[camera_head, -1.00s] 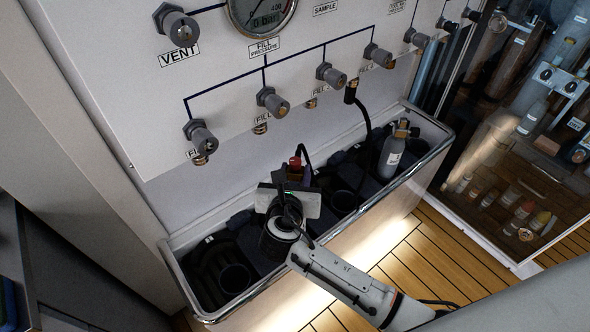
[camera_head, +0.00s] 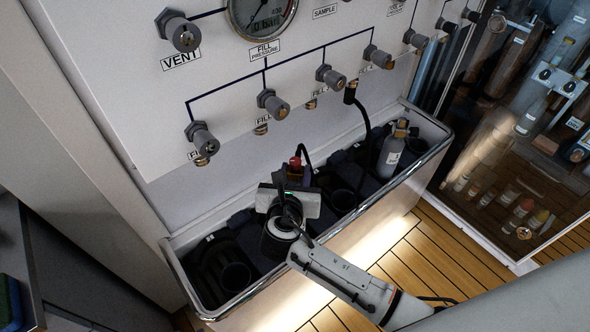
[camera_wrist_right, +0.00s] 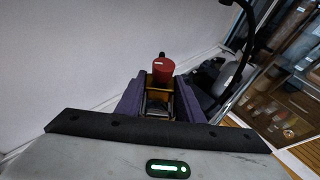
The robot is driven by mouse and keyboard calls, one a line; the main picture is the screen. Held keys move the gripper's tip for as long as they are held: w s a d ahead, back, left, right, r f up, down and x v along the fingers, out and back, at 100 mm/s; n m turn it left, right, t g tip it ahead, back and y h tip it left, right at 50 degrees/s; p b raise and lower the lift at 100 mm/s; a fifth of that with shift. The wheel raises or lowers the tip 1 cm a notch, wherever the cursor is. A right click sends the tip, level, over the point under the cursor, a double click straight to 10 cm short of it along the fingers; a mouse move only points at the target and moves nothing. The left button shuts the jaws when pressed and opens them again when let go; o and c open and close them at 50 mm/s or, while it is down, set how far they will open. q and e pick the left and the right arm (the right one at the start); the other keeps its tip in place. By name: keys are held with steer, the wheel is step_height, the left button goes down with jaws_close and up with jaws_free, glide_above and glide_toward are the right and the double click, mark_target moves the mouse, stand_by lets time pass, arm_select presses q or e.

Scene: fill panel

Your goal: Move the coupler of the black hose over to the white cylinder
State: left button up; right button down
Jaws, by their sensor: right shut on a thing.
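My right gripper (camera_head: 294,178) is over the middle of the trough, with purple fingers in the right wrist view (camera_wrist_right: 159,98). It is shut on the coupler (camera_wrist_right: 161,76), which is brass with a red knob. In the head view only the red knob of the coupler (camera_head: 295,162) shows clearly above the fingers. The black hose (camera_head: 363,115) hangs from a panel fitting and drops into the trough; part of it is hidden. The white cylinder (camera_head: 391,156) stands at the trough's right end, apart from and to the right of the gripper. It also shows in the right wrist view (camera_wrist_right: 224,77). My left gripper is not in view.
The trough (camera_head: 244,297) has a metal rim and dark round holders, one an empty holder (camera_head: 235,276) at left. The fill panel (camera_head: 225,85) with knobs and a gauge (camera_head: 262,14) rises behind. A glass-fronted cabinet (camera_head: 515,195) stands at right.

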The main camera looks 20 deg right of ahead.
steer(key=shift+r, duration=0.1)
stand_by(0.6)
steer(key=shift+p, duration=0.4)
steer(key=shift+f+b, duration=1.2)
steer(key=shift+f, duration=1)
steer(key=c, duration=1.1)
jaws_free()
steer(key=shift+r, duration=0.1)
steer(key=v, duration=0.7)
steer(key=shift+s+a+p, duration=0.15)
steer(key=shift+s+p, duration=0.05)
steer(key=shift+p, duration=0.2)
